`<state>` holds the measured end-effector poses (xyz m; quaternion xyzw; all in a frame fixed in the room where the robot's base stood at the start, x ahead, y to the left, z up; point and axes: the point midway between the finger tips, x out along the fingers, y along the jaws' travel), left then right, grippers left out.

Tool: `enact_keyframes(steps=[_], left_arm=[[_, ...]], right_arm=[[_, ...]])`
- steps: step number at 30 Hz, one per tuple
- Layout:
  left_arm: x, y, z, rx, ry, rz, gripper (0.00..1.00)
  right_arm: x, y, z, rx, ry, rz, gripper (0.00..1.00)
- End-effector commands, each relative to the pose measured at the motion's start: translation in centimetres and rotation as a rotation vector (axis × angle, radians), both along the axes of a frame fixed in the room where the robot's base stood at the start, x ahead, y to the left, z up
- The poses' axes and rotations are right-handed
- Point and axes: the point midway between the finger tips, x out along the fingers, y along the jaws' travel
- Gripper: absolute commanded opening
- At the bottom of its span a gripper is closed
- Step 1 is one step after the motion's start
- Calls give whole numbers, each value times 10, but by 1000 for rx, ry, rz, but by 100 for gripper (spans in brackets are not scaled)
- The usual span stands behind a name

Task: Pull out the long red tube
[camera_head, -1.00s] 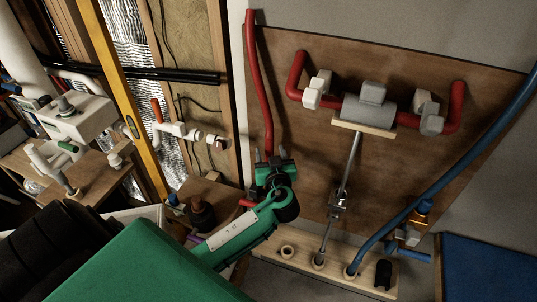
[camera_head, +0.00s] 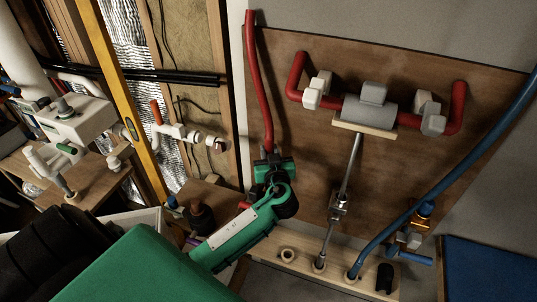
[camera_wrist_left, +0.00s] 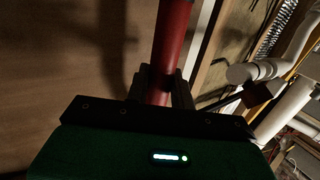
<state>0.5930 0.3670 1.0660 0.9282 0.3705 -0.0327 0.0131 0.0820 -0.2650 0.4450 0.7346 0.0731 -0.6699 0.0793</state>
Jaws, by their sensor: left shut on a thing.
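The long red tube (camera_head: 258,80) runs upright along the left edge of the brown wooden panel in the head view. My left gripper (camera_head: 268,158) is shut on the lower part of this tube. In the left wrist view, the red tube (camera_wrist_left: 172,45) passes down between the dark fingers of my left gripper (camera_wrist_left: 160,85). The tube's lower end is mostly hidden behind the gripper, with a short red piece (camera_head: 244,205) showing to its left. My right gripper is not in view.
A grey heater body (camera_head: 368,112) with red side pipes is on the panel, right of the tube. A metal pipe (camera_head: 346,170) and a blue tube (camera_head: 440,175) lead down to a wooden strip (camera_head: 300,262). White pipework stands at left.

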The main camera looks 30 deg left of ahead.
Motion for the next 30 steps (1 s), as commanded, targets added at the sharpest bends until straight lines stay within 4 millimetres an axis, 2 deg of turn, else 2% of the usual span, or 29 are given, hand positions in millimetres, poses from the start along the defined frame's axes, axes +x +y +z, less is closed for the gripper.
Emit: enact_keyframes(steps=[30], left_arm=[[0, 0, 19, -1, -1, 0, 0]], right_arm=[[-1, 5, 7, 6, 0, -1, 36]])
